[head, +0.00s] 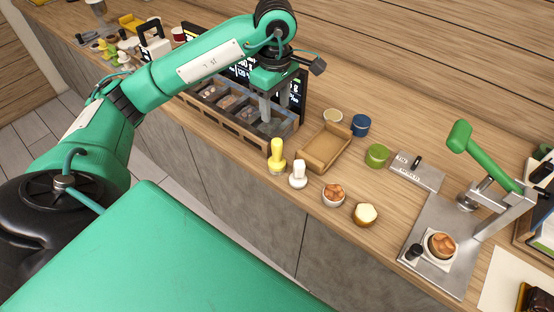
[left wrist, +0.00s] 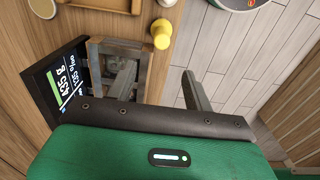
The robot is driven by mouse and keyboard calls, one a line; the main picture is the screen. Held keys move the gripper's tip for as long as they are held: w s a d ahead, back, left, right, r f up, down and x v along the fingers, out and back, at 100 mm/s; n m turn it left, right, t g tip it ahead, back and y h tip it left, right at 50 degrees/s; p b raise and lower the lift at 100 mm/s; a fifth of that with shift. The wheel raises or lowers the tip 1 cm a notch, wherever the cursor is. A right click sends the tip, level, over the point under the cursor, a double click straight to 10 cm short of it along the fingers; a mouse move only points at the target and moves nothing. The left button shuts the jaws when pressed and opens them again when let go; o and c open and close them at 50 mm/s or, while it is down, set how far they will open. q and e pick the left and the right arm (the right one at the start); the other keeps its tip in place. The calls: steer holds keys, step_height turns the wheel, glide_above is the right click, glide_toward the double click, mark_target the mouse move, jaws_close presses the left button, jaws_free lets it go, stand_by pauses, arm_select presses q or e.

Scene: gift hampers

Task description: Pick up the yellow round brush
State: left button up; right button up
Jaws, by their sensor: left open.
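The yellow round brush (head: 277,157) stands upright on the wooden counter near its front edge, in the head view. In the left wrist view, its yellow handle (left wrist: 162,34) shows from above, beyond the fingertips. My left gripper (head: 271,118) is open and empty over the end of the compartment crate, behind the brush and apart from it. Its two spread fingers (left wrist: 158,72) also show in the left wrist view. My right gripper is not in view.
A white brush (head: 298,176) stands close right of the yellow one. A wooden crate (head: 239,142) with compartments and a dark price screen (head: 299,92) lie behind. A brown tray (head: 320,163), small bowls and a green-handled press (head: 487,170) stand to the right.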

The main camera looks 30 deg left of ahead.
arm_select(q)
step_height(320, 180, down, 7)
steer(key=shift+f+p, duration=0.1)
steer(key=shift+p, duration=0.7)
steer(key=f+p, duration=0.1)
steer(key=f, duration=0.1)
steer(key=f+p, duration=0.1)
steer(key=f, duration=0.1)
steer(key=shift+s+d+f+p, duration=0.1)
steer(key=shift+s+d+p, duration=0.05)
steer(key=shift+d+p, duration=0.15)
steer(key=shift+f, duration=0.5)
steer(key=c, duration=1.1)
steer(key=shift+r, duration=0.1)
step_height(320, 180, up, 10)
steer(key=b, duration=0.3)
steer(key=shift+r, duration=0.1)
step_height(320, 180, up, 10)
glide_above(277, 141)
